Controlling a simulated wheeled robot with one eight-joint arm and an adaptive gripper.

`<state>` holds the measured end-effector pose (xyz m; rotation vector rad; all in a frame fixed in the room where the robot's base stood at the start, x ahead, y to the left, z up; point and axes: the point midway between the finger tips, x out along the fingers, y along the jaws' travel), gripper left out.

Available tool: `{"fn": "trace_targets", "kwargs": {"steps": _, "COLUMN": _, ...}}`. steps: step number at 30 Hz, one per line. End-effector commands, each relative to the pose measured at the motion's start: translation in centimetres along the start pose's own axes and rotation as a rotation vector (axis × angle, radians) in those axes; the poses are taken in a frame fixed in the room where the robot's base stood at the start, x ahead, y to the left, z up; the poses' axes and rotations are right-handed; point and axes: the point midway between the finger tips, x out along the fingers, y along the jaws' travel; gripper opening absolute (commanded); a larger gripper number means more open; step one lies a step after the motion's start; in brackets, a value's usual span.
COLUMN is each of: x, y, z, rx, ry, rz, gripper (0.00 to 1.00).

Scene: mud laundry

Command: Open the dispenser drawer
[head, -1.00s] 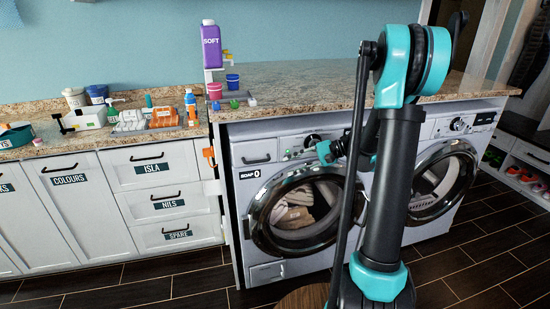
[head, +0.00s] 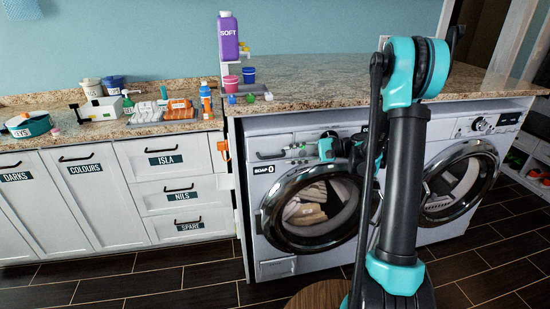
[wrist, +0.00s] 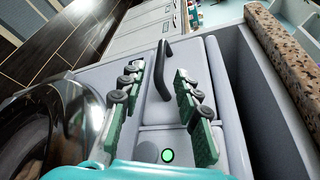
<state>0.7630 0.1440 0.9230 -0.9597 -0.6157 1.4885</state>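The dispenser drawer (head: 268,143) is at the upper left of the left washing machine, above the SOAP label. It looks flush with the panel. Its dark bar handle (wrist: 161,72) shows in the wrist view, and also in the head view (head: 268,156). My gripper (wrist: 159,76) is open, with one green-padded finger on each side of the handle in the picture. I cannot tell whether either finger touches it. In the head view my gripper (head: 298,150) is just right of the handle, in front of the panel.
A stone countertop (head: 310,85) overhangs the machines; its edge (wrist: 285,65) runs close on the right in the wrist view. The round door (head: 314,208) is below the drawer. A purple SOFT bottle (head: 228,38) stands above. White cabinets (head: 100,205) are at left.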

Motion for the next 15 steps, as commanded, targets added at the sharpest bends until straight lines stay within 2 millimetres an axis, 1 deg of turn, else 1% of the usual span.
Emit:
{"fn": "trace_targets", "kwargs": {"steps": 1, "x": 1.2, "y": 0.0, "z": 0.1, "rx": -0.001, "ry": -0.003, "rz": 0.002, "gripper": 0.33}}
{"fn": "trace_targets", "kwargs": {"steps": 7, "x": 4.6, "y": 0.0, "z": 0.1, "rx": -0.001, "ry": -0.002, "rz": 0.002, "gripper": 0.33}}
{"fn": "trace_targets", "kwargs": {"steps": 12, "x": 6.3, "y": 0.0, "z": 0.0, "rx": 0.0, "ry": -0.001, "rz": 0.001, "gripper": 0.33}}
{"fn": "trace_targets", "kwargs": {"steps": 15, "x": 6.7, "y": 0.0, "z": 0.0, "rx": 0.0, "ry": 0.0, "rz": 0.0, "gripper": 0.33}}
